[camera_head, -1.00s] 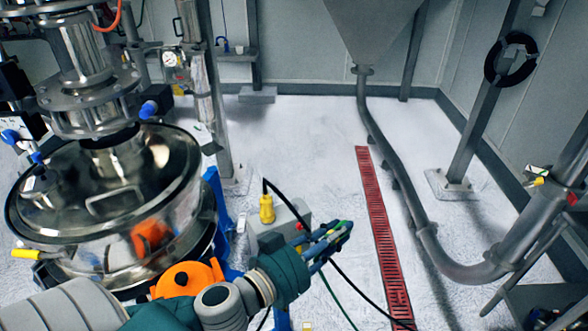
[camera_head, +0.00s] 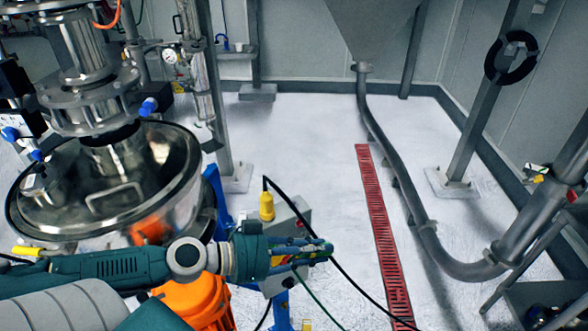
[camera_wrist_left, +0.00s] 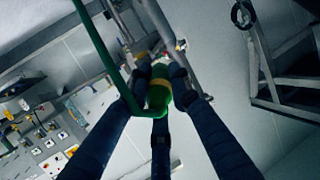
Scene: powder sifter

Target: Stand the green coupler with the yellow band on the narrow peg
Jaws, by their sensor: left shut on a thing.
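My left gripper (camera_head: 318,250) reaches in from the left in the head view, its fingers pointing right above the floor. In the left wrist view its dark fingers (camera_wrist_left: 160,92) close around a green coupler (camera_wrist_left: 158,94) with a yellow band across its middle. The fingers cover its sides. In the head view the coupler is mostly hidden among the fingers. A green hose (camera_wrist_left: 93,42) runs close by the fingers in the wrist view. I cannot make out the narrow peg in either view. My right gripper is not in view.
A steel sifter vessel (camera_head: 60,213) stands at left, with an orange motor (camera_head: 195,300) below my arm. A grey box with a yellow plug (camera_head: 267,206) and black cable stands behind the gripper. A red floor grate (camera_head: 376,205) and grey pipe (camera_head: 405,200) lie right.

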